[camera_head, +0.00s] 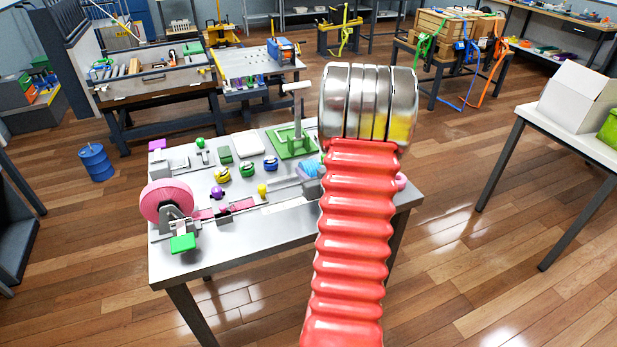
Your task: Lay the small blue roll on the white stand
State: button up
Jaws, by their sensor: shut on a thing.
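A small blue roll (270,163) shows on the grey worktable (250,234), at the right end of a row with a green roll (246,169) and a yellow roll (221,174). A low white block (248,145), perhaps the white stand, lies just behind the row, with a green-topped block (225,155) to its left. My red ribbed arm with its metal rings rises in front of the table's right part. My gripper does not show, and neither it nor anything in it can be made out.
A pink reel (167,203) stands at the table's left end. A grey post on a green plate (293,141) rises at the back. A light blue ribbed thing (308,169) is partly hidden by my arm. A blue drum (96,162) stands on the floor at left.

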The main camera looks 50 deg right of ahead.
aim_at(309, 162)
notch_tip(309, 162, up, 8)
jog(key=shift+f, duration=0.2)
dwell(0.7)
